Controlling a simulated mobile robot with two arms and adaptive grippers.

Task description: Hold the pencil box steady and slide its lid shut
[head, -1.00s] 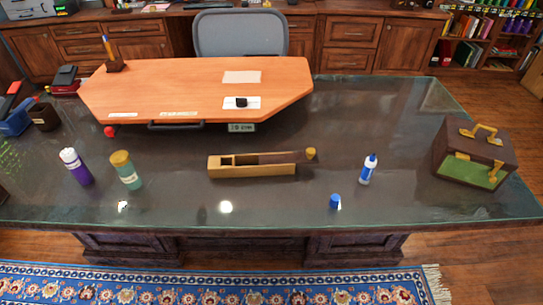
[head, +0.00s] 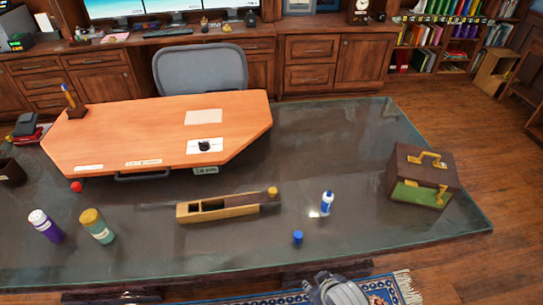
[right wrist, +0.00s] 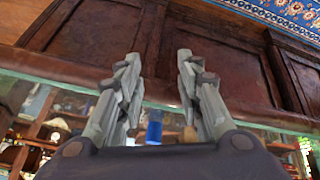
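The wooden pencil box (head: 217,212) lies on the glass-topped desk, left of centre in the head view. The left part of the box is uncovered. My right gripper (head: 335,285) shows at the bottom of the head view, in front of the desk's near edge and apart from the box. In the right wrist view its fingers (right wrist: 158,65) are spread and empty. My left gripper is not in view.
A blue cap (head: 297,237) and a white-and-blue bottle (head: 327,203) stand right of the box. A brown case (head: 421,175) is farther right. Purple (head: 46,227) and green (head: 98,227) bottles stand left. An orange board (head: 160,130) lies behind.

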